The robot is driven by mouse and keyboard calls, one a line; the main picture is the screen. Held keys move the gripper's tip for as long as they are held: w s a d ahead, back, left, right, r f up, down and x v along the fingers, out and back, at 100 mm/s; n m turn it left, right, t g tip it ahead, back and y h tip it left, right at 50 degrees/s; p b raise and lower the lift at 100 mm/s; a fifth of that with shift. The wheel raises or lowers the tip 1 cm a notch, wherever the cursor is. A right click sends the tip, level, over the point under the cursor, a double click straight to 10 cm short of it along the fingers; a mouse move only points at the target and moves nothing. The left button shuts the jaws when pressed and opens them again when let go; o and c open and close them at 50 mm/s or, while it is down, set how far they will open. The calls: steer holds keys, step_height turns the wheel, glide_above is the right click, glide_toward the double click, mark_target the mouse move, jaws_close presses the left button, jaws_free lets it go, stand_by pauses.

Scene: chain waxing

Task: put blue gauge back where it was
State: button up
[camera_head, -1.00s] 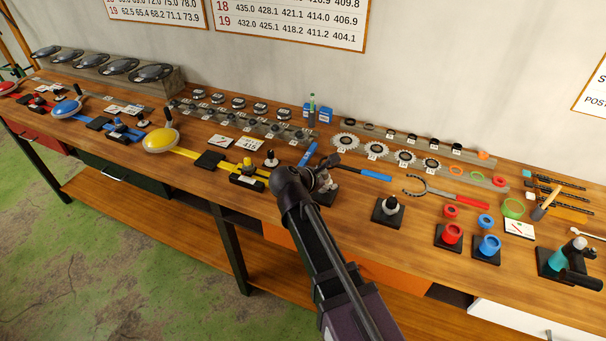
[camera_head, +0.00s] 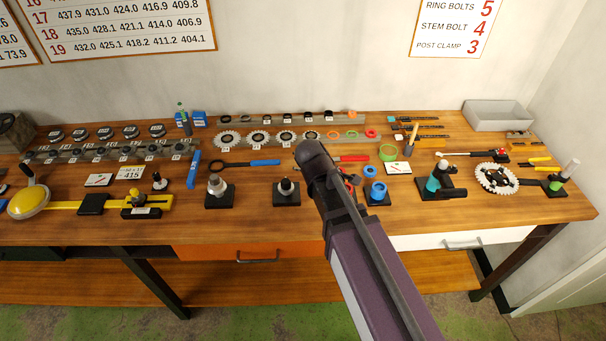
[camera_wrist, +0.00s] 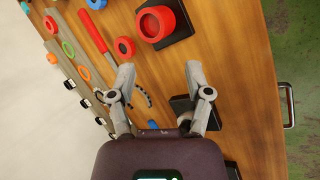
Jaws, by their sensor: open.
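A flat blue tool (camera_head: 193,170), which may be the blue gauge, lies on the bench left of centre in the head view, behind the black stand with a grey cone. I cannot tell for sure that it is the gauge. My gripper (camera_wrist: 161,84) is open and empty in the wrist view, its two fingers spread above the bench top. A red cup (camera_wrist: 160,22) on a black base and a small red ring (camera_wrist: 124,47) lie beyond the fingers. In the head view my arm hides the gripper.
A blue-handled wrench (camera_head: 250,163) lies right of the blue tool. Black stands (camera_head: 286,194), a blue cup (camera_head: 377,190) and a teal-handled tool (camera_head: 434,184) line the front. Toothed rings (camera_head: 258,139) stand behind. A grey bin (camera_head: 498,115) sits at back right. Bare wood shows near the front edge.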

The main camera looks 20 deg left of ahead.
steer(key=s+d+r+m+g+y+p, duration=0.1)
steer(key=s+d+m+g+p, duration=0.1)
steer(key=d+m, duration=0.5)
steer(key=s+d+r+m+g+y+p, duration=0.1)
steer(key=d+m, duration=0.7)
steer(key=d, duration=1)
steer(key=s+g+y+p, duration=0.1)
steer(key=s+g, duration=0.1)
steer(key=s, duration=0.1)
steer(key=shift+s+d+r, duration=0.15)
steer(key=shift+s, duration=0.05)
steer(key=shift+c, duration=0.6)
